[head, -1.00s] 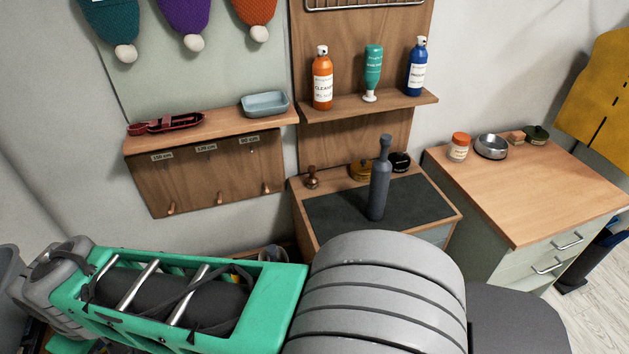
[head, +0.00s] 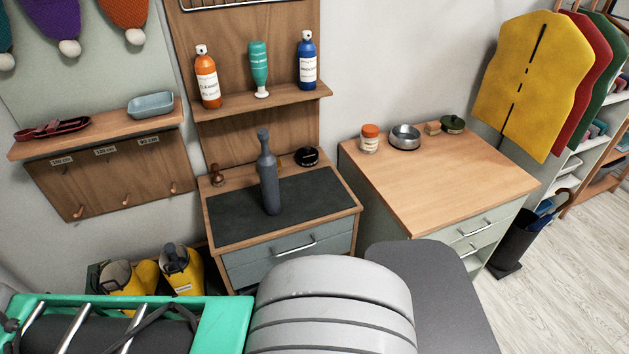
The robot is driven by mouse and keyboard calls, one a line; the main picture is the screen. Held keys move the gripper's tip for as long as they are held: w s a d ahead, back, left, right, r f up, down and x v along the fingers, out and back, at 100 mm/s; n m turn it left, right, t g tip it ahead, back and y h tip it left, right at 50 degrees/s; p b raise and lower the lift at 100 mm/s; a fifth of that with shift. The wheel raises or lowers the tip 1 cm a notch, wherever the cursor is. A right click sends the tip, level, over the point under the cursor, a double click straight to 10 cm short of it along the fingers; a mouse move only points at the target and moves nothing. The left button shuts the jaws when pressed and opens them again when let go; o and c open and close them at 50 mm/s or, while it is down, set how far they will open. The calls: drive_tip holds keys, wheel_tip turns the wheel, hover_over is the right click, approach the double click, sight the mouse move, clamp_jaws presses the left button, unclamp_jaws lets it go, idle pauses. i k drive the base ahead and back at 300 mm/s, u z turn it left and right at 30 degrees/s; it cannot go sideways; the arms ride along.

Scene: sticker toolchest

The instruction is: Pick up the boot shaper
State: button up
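A dark grey, bottle-shaped piece with a rounded top, which looks like the boot shaper (head: 269,180), stands upright in the head view. It is on the black mat (head: 315,199) on top of a small wooden cabinet, left of the middle. Nothing is touching it apart from the mat. My gripper is not in view. A large grey ridged part and a green frame at the bottom seem to be my own body.
A brown-knobbed tool (head: 217,176) and a black tin (head: 306,156) stand behind the mat. A shelf with an orange bottle (head: 207,80) and others is above. Yellow boots (head: 181,270) stand at lower left. A wooden-topped cabinet (head: 437,180) is to the right.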

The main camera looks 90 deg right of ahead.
sight(266, 162)
drive_tip(key=k, duration=0.85)
drive_tip(key=z, duration=0.4)
